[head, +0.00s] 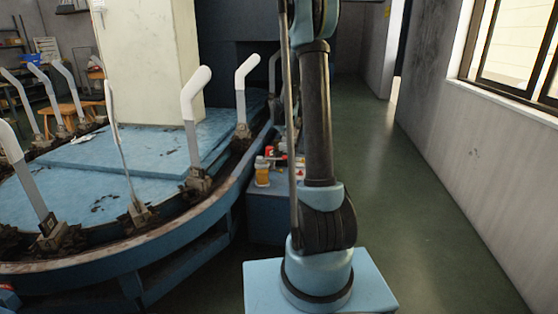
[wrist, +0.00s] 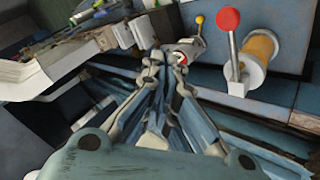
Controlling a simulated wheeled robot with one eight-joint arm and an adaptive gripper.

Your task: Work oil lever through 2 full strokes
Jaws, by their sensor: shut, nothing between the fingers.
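In the wrist view a lever with a red ball knob (wrist: 228,19) and a metal shaft stands upright at the upper right, beside an amber cylinder (wrist: 259,48). A smaller lever with a yellow knob (wrist: 199,20) stands further left, above a pale cylindrical fitting. Which of the two is the oil lever I cannot tell. My gripper (wrist: 166,57) is shut and empty, its tips near the pale fitting, left of and apart from the red-knobbed lever. Contact with the fitting is unclear. The gripper is not visible in the head view.
In the head view a round blue machine (head: 170,243) with several white upright sock forms (head: 194,92) fills the left. Amber and red items (head: 262,172) sit at its right edge, beside my arm. Green floor (head: 430,230) is clear toward the windowed wall.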

